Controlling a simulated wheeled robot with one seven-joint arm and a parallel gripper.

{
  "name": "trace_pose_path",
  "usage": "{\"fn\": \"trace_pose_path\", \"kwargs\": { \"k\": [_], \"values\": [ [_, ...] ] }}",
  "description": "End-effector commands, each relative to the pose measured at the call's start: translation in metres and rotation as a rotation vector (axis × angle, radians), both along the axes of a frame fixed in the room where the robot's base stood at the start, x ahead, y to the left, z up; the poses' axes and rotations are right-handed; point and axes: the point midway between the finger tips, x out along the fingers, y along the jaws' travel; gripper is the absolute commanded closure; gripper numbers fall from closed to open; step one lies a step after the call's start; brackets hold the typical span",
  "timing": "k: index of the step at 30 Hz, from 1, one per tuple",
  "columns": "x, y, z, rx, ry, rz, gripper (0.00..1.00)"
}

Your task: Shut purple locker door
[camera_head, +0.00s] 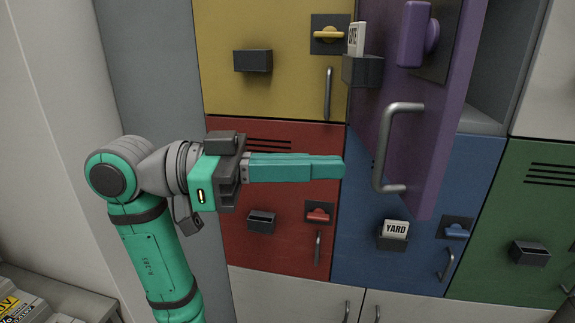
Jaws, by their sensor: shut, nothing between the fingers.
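The purple locker door (413,150) stands open at the upper right, swung out towards me. It has a grey bar handle (387,147) near its lower free edge and a purple latch (416,34) above. Part of the open locker's grey interior (490,90) shows to the right of the door. My gripper (342,168) is shut and empty. Its teal fingers point right, in front of the red locker door, with the tips a little left of the purple door's handle. I cannot tell whether they touch the door.
A yellow locker door (270,85) is at upper left, a red one (285,205) below it. A blue door (355,235) with a YARD card (396,230) is below the purple one. A green door (510,220) is at right. A bench (65,300) stands at lower left.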

Motion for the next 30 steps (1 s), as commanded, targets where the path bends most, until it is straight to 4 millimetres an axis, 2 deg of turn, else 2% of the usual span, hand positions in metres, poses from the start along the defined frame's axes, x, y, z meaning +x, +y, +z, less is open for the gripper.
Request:
{"fn": "trace_pose_path", "kwargs": {
  "k": [1, 6, 12, 18, 30],
  "values": [
    [-0.001, -0.011, -0.001, 0.002, -0.001, -0.003, 1.0],
    [-0.003, -0.039, 0.0, 0.002, -0.001, -0.002, 1.0],
    [-0.003, -0.06, 0.0, 0.0, 0.001, 0.001, 1.0],
    [-0.004, -0.067, 0.0, 0.0, 0.001, 0.0, 1.0],
    [-0.004, -0.067, 0.0, 0.0, 0.0, 0.008, 1.0]
  ]
}}
